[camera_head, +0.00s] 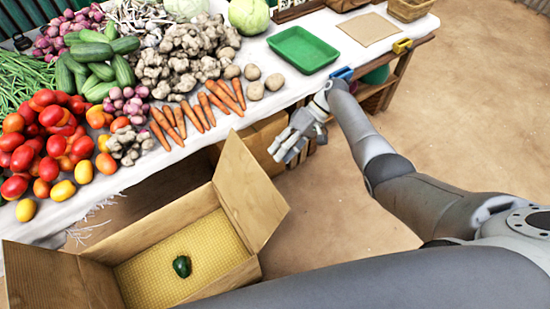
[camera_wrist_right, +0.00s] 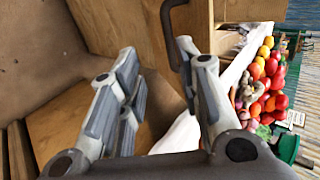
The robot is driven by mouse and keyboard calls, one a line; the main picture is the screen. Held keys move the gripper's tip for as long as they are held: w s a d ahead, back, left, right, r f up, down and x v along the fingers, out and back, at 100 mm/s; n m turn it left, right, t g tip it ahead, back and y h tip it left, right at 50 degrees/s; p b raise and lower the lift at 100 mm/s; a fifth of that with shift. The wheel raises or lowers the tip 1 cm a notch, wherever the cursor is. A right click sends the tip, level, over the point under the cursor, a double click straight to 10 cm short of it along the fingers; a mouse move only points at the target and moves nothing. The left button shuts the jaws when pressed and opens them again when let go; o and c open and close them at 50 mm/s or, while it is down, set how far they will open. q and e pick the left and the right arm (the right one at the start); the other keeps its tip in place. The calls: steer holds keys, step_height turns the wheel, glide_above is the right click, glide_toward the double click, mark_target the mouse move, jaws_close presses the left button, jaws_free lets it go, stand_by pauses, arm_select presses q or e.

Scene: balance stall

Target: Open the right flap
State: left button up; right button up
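My right gripper (camera_head: 290,143) is just off the front of the stall table, above a wooden panel (camera_head: 258,138) under the cloth. In the right wrist view the gripper (camera_wrist_right: 158,58) is open and empty. A dark curved handle (camera_wrist_right: 174,38) on a wooden face shows near the right fingertip; I cannot tell whether they touch. In the head view an open cardboard box has a raised right-hand flap (camera_head: 248,190), left of and below the gripper. I cannot tell which panel the task calls the right flap. My left gripper is out of view.
The table's white cloth (camera_head: 160,168) carries tomatoes (camera_head: 48,140), carrots (camera_head: 212,102) and a green tray (camera_head: 302,49). A dark green vegetable (camera_head: 181,266) lies in the box. Blue (camera_head: 342,73) and yellow (camera_head: 402,46) clips sit on the table edge. Bare floor lies at right.

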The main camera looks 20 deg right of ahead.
steer(key=v, duration=0.7)
steer(key=shift+d+r, duration=0.25)
steer(key=shift+d, duration=0.05)
steer(key=s+d+f+m+h, duration=0.1)
steer(key=s+f+h, duration=0.1)
steer(key=s+f, duration=0.65)
steer(key=s+d+f+m+t+h, duration=0.15)
steer(key=s+f, duration=0.25)
steer(key=f, duration=0.9)
steer(key=s+d+f+m+h, duration=0.1)
steer(key=s+f+h, duration=0.2)
steer(key=s+f, duration=0.55)
steer(key=s+a+f+n+t+h, duration=0.1)
steer(key=s+f, duration=0.5)
steer(key=s, duration=0.6)
steer(key=s+f+n+t+h, duration=0.1)
steer(key=s+f, duration=0.6)
steer(key=s, duration=0.6)
steer(key=shift+s+a+f+h, duration=0.2)
steer(key=shift+a+f+h, duration=0.05)
steer(key=shift+a+h, duration=0.15)
steer(key=shift+t, duration=0.25)
